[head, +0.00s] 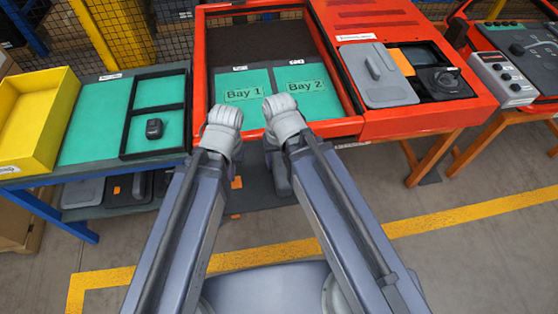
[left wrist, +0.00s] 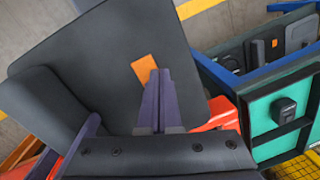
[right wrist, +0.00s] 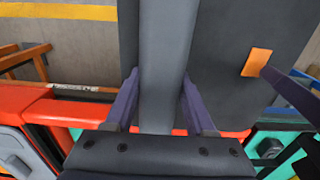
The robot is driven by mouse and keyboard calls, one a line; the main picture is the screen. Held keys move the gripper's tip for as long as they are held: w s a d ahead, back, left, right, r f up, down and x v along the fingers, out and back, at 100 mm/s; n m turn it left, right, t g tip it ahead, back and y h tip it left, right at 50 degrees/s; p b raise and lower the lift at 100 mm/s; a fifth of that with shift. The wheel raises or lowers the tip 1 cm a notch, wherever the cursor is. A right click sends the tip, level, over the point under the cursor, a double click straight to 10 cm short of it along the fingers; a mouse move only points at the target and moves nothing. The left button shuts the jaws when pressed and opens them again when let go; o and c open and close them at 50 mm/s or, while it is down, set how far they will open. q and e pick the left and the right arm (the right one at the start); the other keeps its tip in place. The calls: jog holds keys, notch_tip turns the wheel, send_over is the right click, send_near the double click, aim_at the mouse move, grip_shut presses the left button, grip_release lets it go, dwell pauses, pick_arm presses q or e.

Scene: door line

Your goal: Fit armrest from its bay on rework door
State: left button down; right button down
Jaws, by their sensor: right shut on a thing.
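My right gripper (right wrist: 160,112) is shut on a long dark grey bar with a rounded end, which looks like the armrest (right wrist: 163,45). A flat dark grey panel (left wrist: 105,55) with an orange patch lies alongside the bar; I cannot tell whether they are joined. My left gripper (left wrist: 157,98) has its fingers together in front of the panel near the orange patch, with nothing seen between them. In the head view the bar (head: 280,175) and part of the panel (head: 258,192) show below my wrists, which hide the fingertips. I cannot tell which piece is the rework door.
A red frame (head: 201,75) holds empty green Bay 1 (head: 245,92) and Bay 2 (head: 305,86). To its right, a red unit (head: 475,92) carries a grey handled panel (head: 376,78) and dark parts. A yellow bin (head: 62,125) and black tray (head: 155,158) stand left.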

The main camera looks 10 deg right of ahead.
jog(key=shift+r+p, duration=4.65)
jog(key=shift+r, duration=0.35)
jog(key=shift+f, duration=0.1)
notch_tip(320, 180, down, 3)
jog(key=b, duration=0.3)
jog(key=shift+d+r, duration=0.1)
jog(key=shift+r, duration=0.1)
